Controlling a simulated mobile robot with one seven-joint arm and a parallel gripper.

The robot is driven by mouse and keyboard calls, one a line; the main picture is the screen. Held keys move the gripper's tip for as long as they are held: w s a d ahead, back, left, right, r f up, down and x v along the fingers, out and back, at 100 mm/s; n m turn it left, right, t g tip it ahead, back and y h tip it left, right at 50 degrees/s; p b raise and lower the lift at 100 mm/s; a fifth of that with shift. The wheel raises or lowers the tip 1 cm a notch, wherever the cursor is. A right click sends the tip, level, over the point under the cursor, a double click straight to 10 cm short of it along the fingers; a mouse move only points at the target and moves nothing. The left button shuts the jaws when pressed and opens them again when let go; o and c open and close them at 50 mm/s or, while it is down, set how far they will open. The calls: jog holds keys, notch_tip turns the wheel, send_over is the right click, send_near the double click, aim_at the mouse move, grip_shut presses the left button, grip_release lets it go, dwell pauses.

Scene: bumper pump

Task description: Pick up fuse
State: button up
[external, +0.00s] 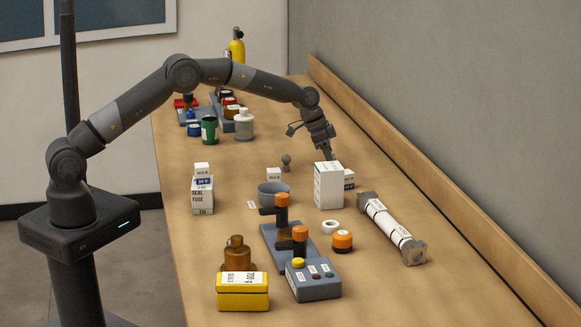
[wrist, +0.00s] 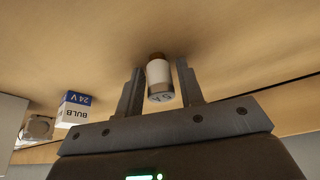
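In the wrist view, a small cylinder with a white label, dark print and a brown end (wrist: 159,78), which looks like the fuse, lies between the fingertips of my gripper (wrist: 160,82). A narrow gap shows on each side of it, so the fingers look open around it. In the external view, my gripper (external: 331,157) points down behind the tall white box (external: 328,186), which hides the fingertips and the cylinder.
A white-labelled tube with grey ends (external: 389,224) lies to the right. Orange-topped parts (external: 282,201) stand in front. A wooden ledge (external: 400,137) runs along the wall.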

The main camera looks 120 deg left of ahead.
jog(key=c, duration=0.7)
jog(key=shift+r, duration=0.1)
